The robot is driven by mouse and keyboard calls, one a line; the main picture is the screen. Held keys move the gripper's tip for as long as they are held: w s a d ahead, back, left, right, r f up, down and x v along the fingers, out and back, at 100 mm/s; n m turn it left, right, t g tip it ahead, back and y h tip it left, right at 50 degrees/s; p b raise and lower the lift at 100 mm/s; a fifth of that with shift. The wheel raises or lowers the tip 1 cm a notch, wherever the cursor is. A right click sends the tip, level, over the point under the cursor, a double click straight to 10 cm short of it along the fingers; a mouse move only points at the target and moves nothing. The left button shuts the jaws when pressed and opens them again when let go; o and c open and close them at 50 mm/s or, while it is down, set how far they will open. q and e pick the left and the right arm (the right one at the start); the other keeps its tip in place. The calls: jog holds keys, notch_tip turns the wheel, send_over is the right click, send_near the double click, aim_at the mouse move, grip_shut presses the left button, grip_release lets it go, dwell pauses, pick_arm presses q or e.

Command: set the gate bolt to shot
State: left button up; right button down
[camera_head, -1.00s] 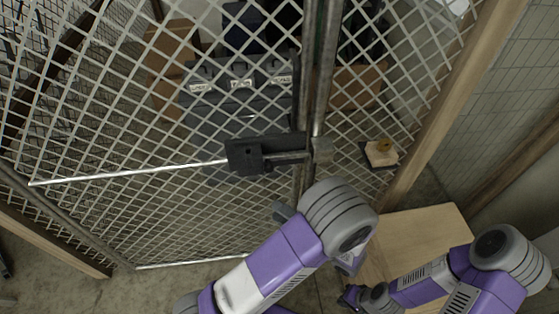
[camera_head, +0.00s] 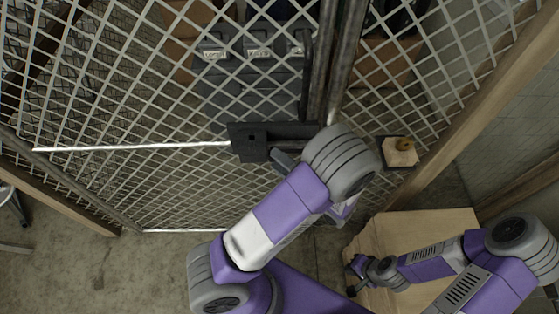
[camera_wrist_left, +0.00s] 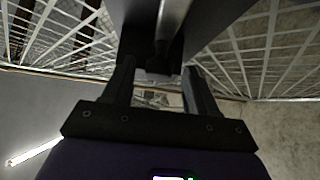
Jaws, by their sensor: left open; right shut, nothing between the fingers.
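The black gate bolt housing (camera_head: 250,140) is on the mesh gate, near the gate's upright edge posts. My left wrist hides the housing's right lower part and the keeper, so I cannot tell the bolt's position in the head view. My left gripper (camera_head: 286,164) is at the housing's lower edge. In the left wrist view, the open left gripper (camera_wrist_left: 160,82) has its two fingers on either side of a dark lug (camera_wrist_left: 158,66) below a metal rod (camera_wrist_left: 170,20); contact is unclear. My right gripper (camera_head: 354,278) is shut and empty, low at right.
The mesh gate (camera_head: 120,100) has a bright horizontal bar (camera_head: 130,147). A wooden box (camera_head: 420,225) stands at right below my right arm. Dark cases (camera_head: 255,75) stand behind the mesh.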

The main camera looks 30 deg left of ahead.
pick_arm(q)
jog(key=shift+s+a, duration=0.1)
jog(key=shift+a, duration=0.05)
pick_arm(e)
jog(key=shift+s, duration=0.1)
pick_arm(q)
grip_shut()
